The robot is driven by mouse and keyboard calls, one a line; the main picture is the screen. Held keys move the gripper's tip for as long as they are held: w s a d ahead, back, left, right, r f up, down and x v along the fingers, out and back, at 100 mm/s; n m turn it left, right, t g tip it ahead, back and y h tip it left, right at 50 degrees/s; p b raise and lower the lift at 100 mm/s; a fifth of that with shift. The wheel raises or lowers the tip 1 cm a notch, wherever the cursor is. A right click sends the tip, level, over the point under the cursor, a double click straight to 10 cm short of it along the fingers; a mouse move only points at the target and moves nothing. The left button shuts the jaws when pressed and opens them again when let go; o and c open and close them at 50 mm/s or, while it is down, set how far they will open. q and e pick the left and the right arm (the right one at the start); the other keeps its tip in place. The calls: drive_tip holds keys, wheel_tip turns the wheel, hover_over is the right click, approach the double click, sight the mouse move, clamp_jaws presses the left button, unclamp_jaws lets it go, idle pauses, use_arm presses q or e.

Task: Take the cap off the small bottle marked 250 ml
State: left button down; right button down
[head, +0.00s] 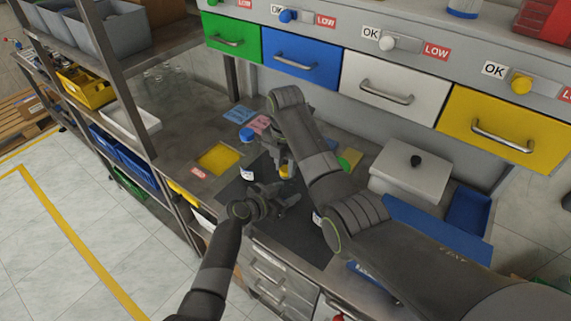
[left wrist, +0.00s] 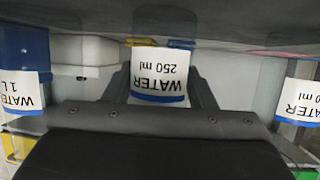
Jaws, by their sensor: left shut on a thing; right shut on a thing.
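The small bottle marked 250 ml (left wrist: 160,75) shows in the left wrist view, its label upside down, between the two dark fingers of my left gripper (left wrist: 160,90). In the head view my left gripper (head: 285,193) is shut low over the dark mat, and the bottle is mostly hidden by the grippers. My right gripper (head: 282,160) is directly above it, also shut. A small yellow-orange patch, seemingly the cap (head: 285,172), shows between the two grippers. Whether the cap is still on the bottle cannot be told.
Another bottle marked 1 L (left wrist: 22,85) stands to one side and a third labelled bottle (left wrist: 300,95) to the other. A yellow square (head: 218,158) lies left of the dark mat (head: 232,192). A light box (head: 410,173) is at right. Coloured drawers (head: 302,64) hang above.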

sight(285, 168)
drive_tip(key=shift+r, duration=0.15)
drive_tip(key=shift+r, duration=0.95)
drive_tip(key=shift+r, duration=2)
use_arm(q)
drive_tip(key=c, duration=0.5)
unclamp_jaws()
